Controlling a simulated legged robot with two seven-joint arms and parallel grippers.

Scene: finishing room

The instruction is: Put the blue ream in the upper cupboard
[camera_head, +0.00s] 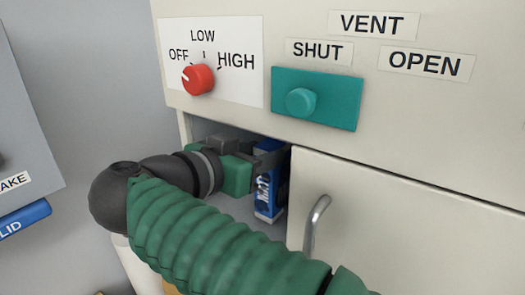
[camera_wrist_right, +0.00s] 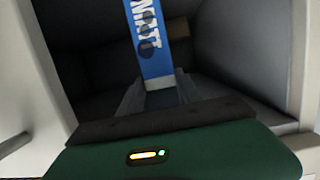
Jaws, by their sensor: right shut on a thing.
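The blue ream (camera_head: 270,185), a narrow upright block with white lettering, is in the dark cupboard opening (camera_head: 215,130) below the control panel. My right gripper (camera_head: 262,160) reaches into this opening from the left and is shut on the ream. In the right wrist view the ream (camera_wrist_right: 148,42) stands between the two fingers (camera_wrist_right: 157,92), with dark cupboard walls around it. Its top is cut off there, and whether its lower end touches a floor is unclear. My left gripper is not in view.
A pale door (camera_head: 410,225) with a metal handle (camera_head: 315,222) borders the opening on the right. Above are a red knob (camera_head: 198,79) and a teal vent switch (camera_head: 317,98). A grey panel (camera_head: 25,120) with a blue lid label (camera_head: 25,218) stands at the left.

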